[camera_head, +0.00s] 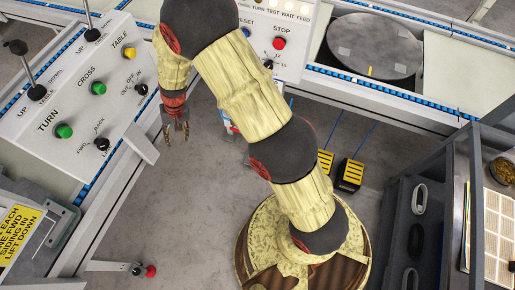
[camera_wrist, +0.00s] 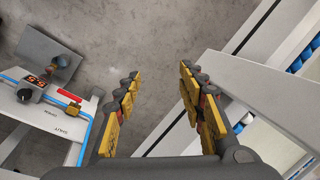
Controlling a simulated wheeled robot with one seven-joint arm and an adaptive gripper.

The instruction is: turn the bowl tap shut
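My gripper (camera_head: 178,130) hangs at the upper left of the head view, over bare floor beside the left control panel. In the wrist view its two yellow-padded fingers (camera_wrist: 158,95) are spread wide with nothing between them. A red bar with an orange block (camera_wrist: 73,108) sits by a blue line on a white panel (camera_wrist: 35,130) at the left of the wrist view; it may be the bowl tap. Small lettering beside it seems to read SHUT. The gripper is apart from it. In the head view that spot is mostly hidden by my arm, so I cannot tell the tap's setting.
The left control panel (camera_head: 75,100) has green and yellow buttons and upright levers. A second panel with a red STOP button (camera_head: 279,43) stands behind my arm. Yellow-topped pedals (camera_head: 350,174) are on the floor. A grey rack (camera_head: 433,200) stands right. A white frame beam (camera_wrist: 245,100) lies close to the right finger.

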